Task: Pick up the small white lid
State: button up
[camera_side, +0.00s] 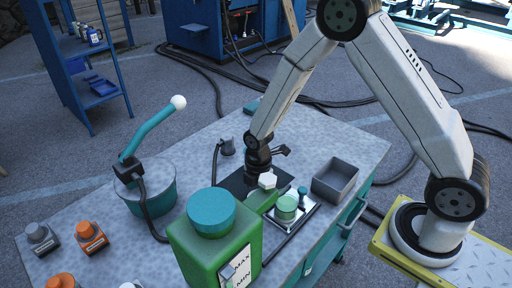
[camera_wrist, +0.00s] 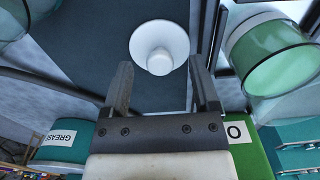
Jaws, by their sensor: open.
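The small white lid (camera_wrist: 159,47) lies on the dark mat (camera_wrist: 90,45) in the wrist view. It looks like a round, flared cap with a pale centre. My gripper (camera_wrist: 160,62) is open, its two dark fingers pointing toward the lid. The lid shows between and slightly past the fingertips, with no finger seen touching it. In the side view my gripper (camera_side: 265,179) is low over the workbench, near the green jar (camera_side: 287,207).
The green jar (camera_wrist: 272,58) stands close to the right finger. A large green container with a teal cap (camera_side: 212,211), a grey open box (camera_side: 335,180) and a teal tub with a hose (camera_side: 150,190) surround the mat. Small orange-capped bottles stand at the left.

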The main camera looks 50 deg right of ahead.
jog(key=shift+f, duration=0.7)
grip_shut()
